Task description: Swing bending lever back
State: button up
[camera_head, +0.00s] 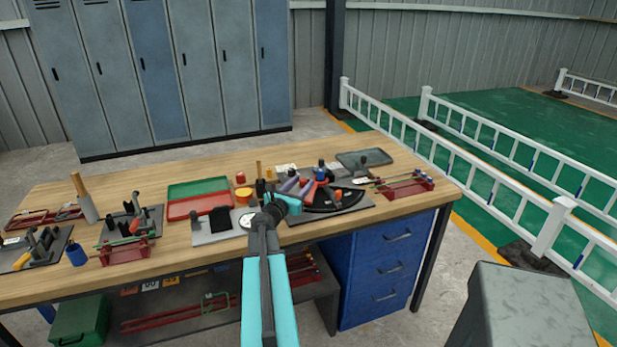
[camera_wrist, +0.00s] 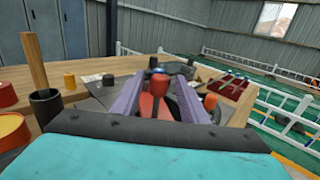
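The bending lever (camera_head: 320,174) is red and belongs to the bender on the dark fan-shaped plate (camera_head: 345,199) near the right of the workbench. In the wrist view, the lever's red knob (camera_wrist: 159,84) stands between my two purple fingers, with a blue-topped post beyond it. My gripper (camera_head: 299,185) is at the left side of the bender; its fingers also show in the wrist view (camera_wrist: 157,108). The fingers are spread, with visible gaps on both sides of the red part. I cannot tell whether either finger touches it. My wrist hides the near part of the bender.
A red rack with rods (camera_head: 405,185) stands right of the bender, and a grey tray (camera_head: 365,160) lies behind it. Red and green trays (camera_head: 199,207) lie to the left. A dark cup with a wooden stick (camera_wrist: 46,104) is close on the left in the wrist view.

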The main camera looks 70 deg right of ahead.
jog(key=shift+s+d+p, duration=0.2)
jog(key=shift+d+p, duration=0.15)
jog(key=shift+d, duration=1)
jog(key=shift+s+d+p, duration=0.15)
jog(key=shift+d+p, duration=0.15)
jog(key=shift+d, duration=1.05)
grip_shut()
jog(key=shift+a+f, duration=0.1)
jog(key=shift+a, duration=0.05)
